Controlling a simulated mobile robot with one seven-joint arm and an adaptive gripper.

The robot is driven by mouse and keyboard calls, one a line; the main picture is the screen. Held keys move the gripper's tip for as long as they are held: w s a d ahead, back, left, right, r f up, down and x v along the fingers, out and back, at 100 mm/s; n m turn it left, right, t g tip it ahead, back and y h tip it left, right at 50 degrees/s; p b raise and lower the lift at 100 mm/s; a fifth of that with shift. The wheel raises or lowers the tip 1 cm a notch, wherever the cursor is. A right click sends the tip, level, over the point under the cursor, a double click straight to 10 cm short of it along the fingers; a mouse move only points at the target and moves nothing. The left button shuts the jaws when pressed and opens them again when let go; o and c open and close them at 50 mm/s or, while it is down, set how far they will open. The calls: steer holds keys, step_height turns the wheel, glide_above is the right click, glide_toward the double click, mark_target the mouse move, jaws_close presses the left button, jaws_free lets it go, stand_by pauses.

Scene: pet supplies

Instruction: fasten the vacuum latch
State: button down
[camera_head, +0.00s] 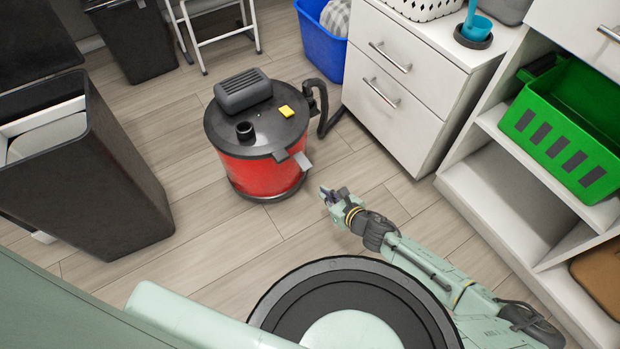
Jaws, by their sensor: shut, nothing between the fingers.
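A red canister vacuum (260,173) with a dark grey lid stands on the wood floor in the upper middle of the head view. My gripper (325,192) is low over the floor, to the right of and nearer than the vacuum. It is shut and empty, with its fingertips pointing toward the vacuum and a gap between them and the latch.
A black hose (328,112) hangs at the vacuum's right. White drawers (393,90) and an open shelf with a green crate (555,160) stand at the right. A dark bin (110,170) is at the left. A blue bin (318,45) stands behind. Floor around my gripper is clear.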

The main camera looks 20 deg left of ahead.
mark_target(302, 162)
steer(key=b+x, duration=0.2)
steer(key=x, duration=0.8)
steer(key=r, duration=0.4)
steer(key=shift+s+d+p, duration=0.2)
steer(key=shift+d+p, duration=0.05)
steer(key=shift+p, duration=0.15)
steer(key=shift+r, duration=0.1)
